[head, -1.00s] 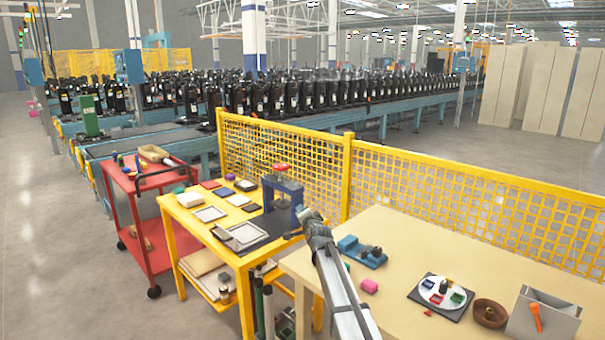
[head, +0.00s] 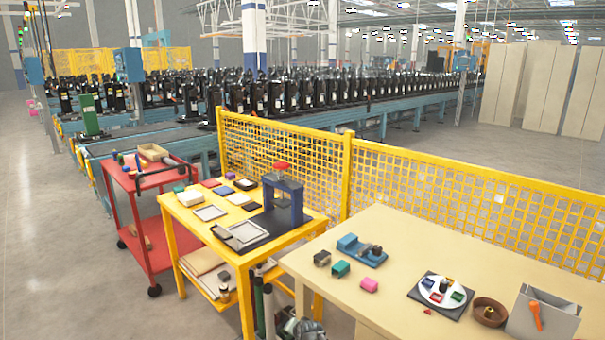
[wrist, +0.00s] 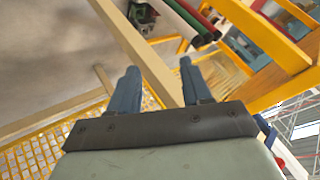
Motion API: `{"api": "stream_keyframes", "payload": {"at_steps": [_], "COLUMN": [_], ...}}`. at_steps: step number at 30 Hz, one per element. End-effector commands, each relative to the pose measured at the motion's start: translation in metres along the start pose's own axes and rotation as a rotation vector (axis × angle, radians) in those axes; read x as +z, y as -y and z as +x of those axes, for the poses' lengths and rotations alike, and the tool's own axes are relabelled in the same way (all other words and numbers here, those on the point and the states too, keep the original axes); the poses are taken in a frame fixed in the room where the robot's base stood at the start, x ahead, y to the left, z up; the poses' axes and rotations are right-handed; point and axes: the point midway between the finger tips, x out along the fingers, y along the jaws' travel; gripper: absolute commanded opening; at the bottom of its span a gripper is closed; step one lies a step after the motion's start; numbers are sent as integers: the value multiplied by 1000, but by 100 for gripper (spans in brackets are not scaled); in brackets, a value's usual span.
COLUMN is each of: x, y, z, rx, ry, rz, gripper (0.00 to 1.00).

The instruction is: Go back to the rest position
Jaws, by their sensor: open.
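My gripper (wrist: 158,82) shows in the wrist view, with its two blue fingers apart and nothing between them. A pale beam or edge runs behind the fingers, with the grey floor and yellow mesh beyond. In the head view my arm no longer crosses the tables.
A yellow table (head: 190,222) with a blue press (head: 284,200), a red cart (head: 150,235) and yellow fencing (head: 440,185) stand around.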

Motion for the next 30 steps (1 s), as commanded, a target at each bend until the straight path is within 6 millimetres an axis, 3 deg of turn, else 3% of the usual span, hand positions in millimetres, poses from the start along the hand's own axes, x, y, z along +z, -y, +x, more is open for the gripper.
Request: {"api": "stream_keyframes", "payload": {"at_steps": [1, 6, 11, 15, 24, 30], "x": [22, 87, 149, 202, 311, 369], "y": [-29, -110, -180, -234, -327, -366], "z": [-4, -17, -41, -71, -161, -228], "rx": [44, 171, 277, 357, 486, 532], "ry": [44, 199, 358, 505, 847, 1065], "rz": [-18, -81, -133, -173, -236, -258], "gripper": [48, 48, 48, 48, 48, 48]}}
